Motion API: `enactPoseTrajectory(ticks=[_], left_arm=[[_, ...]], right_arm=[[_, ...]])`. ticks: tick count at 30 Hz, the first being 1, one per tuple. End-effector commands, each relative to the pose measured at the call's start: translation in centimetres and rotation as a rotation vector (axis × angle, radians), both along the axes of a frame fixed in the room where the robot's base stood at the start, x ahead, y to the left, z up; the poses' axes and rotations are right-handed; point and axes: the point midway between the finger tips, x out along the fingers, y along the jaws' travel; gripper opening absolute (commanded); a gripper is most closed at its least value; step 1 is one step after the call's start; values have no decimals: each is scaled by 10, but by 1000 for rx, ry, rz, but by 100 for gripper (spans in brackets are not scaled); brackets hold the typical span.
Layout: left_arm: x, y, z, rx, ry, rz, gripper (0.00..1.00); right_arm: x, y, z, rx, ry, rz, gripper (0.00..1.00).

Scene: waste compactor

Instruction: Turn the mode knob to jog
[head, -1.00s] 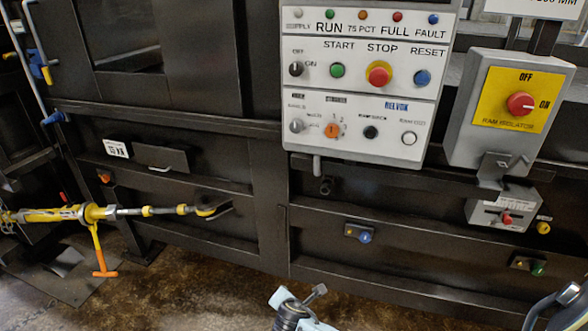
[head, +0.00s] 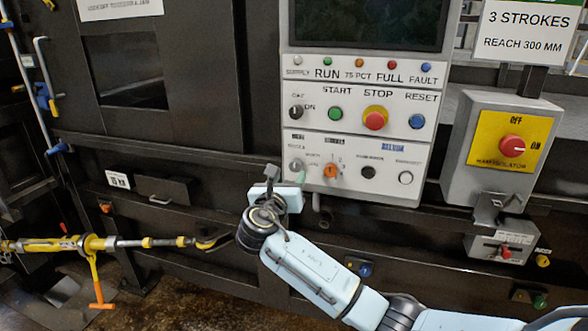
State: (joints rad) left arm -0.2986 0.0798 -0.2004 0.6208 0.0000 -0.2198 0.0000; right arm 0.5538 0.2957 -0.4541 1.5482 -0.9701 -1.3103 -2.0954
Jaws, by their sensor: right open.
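The control panel (head: 310,145) has a lower row with a grey knob (head: 296,165) at its left, which looks like the mode knob; the small lettering around it is too blurred to read surely. Its pointer direction is unclear. An orange selector knob (head: 330,170) sits just to its right. My right gripper (head: 286,175) is open, in front of the panel's lower left corner and just below the grey knob. Its fingers point up toward the knob. I cannot tell whether they touch it. My left gripper is not in view.
A yellow turnbuckle bar (head: 60,244) lies across the lower left.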

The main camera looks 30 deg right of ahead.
Motion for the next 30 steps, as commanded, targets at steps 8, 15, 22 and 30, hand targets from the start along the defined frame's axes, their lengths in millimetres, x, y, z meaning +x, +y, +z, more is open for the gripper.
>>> enactPoseTrajectory(ticks=[8, 15, 22, 30], left_arm=[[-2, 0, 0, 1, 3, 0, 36], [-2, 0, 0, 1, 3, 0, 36], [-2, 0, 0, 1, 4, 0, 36], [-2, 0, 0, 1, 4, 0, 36]], right_arm=[[32, -35, 0, 0, 1, 0, 52], [41, -45, -1, 3, 1, 1, 52], [41, -45, -1, 2, 1, 2, 52], [41, -45, -1, 2, 1, 2, 18]])
